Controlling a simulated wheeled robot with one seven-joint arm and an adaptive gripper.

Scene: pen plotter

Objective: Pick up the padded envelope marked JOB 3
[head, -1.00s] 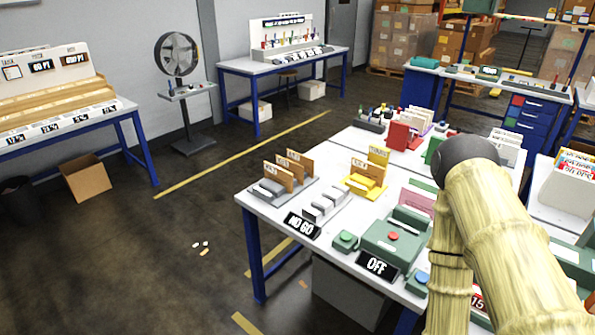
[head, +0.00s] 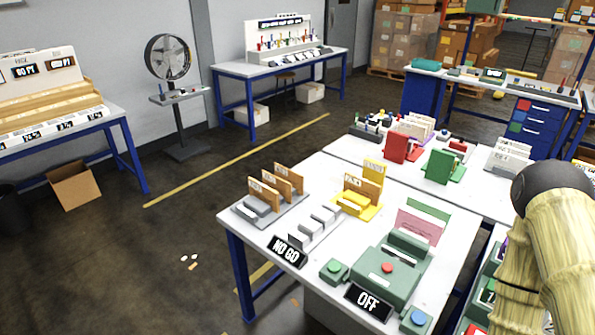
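Three tan, envelope-like pieces stand upright in a grey rack (head: 240,211) at the back left of the white table in the head view: a front one (head: 263,196), a middle one (head: 275,187) and a back one (head: 290,177). Another tan piece (head: 369,189) stands in a yellow holder (head: 372,212) to their right. Their small labels are too small to read, so I cannot tell which is marked JOB 3. My arm shows at the right edge, well apart from these pieces. My gripper is not in view.
The white table (head: 327,265) also bears a NO GO sign (head: 287,251), a green machine with a red button (head: 384,273), and an OFF sign (head: 369,302). Red and green holders stand behind. Open floor (head: 150,265) lies left of the table; small scraps (head: 190,261) lie there.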

